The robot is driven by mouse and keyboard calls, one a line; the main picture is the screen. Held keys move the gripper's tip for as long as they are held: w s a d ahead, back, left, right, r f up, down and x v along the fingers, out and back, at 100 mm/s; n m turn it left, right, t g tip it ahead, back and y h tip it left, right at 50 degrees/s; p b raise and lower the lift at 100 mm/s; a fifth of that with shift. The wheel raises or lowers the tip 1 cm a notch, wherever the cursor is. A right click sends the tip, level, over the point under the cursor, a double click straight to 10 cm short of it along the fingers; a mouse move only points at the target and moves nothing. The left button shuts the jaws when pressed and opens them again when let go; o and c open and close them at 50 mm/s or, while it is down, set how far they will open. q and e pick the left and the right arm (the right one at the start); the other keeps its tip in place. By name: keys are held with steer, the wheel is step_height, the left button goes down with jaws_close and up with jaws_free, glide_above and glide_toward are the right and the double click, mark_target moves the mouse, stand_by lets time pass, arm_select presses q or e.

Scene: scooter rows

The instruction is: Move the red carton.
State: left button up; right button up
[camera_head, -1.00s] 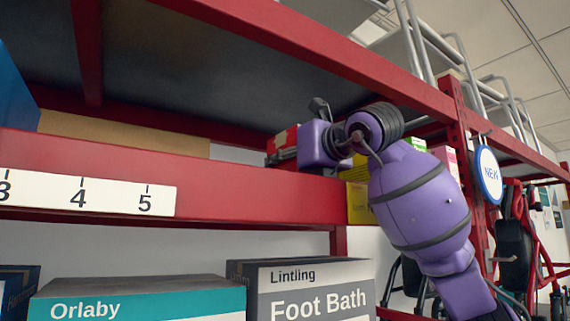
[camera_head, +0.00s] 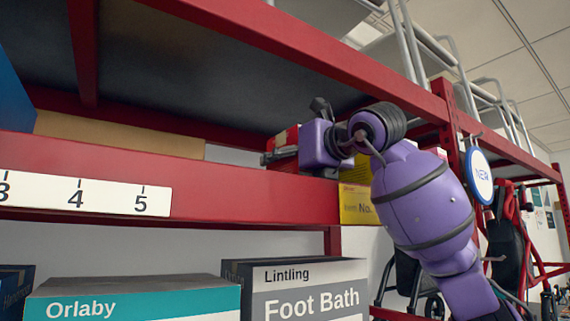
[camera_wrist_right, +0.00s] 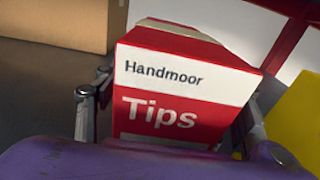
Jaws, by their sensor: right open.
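The red carton (camera_wrist_right: 185,85) stands in the right wrist view, with a white band reading "Handmoor" above the word "Tips". My right gripper (camera_wrist_right: 175,105) is open, with one finger at each side of the carton. Whether the fingers touch it cannot be told. In the head view, only a small part of the red carton (camera_head: 287,137) shows above the shelf's front edge, behind my right gripper (camera_head: 278,157). My purple wrist hides the rest. My left gripper is in neither view.
A yellow box (camera_head: 357,205) is right of the carton, partly behind my arm. A brown cardboard box (camera_head: 120,134) lies deeper on the shelf at left. A red beam (camera_head: 240,199) edges the shelf. Orlaby (camera_head: 130,300) and Foot Bath (camera_head: 300,290) boxes stand below.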

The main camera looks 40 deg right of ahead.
steer(key=s, duration=0.7)
steer(key=s+a, duration=0.1)
steer(key=s, duration=0.3)
steer(key=shift+s+a+r, duration=0.1)
steer(key=shift+s, duration=0.25)
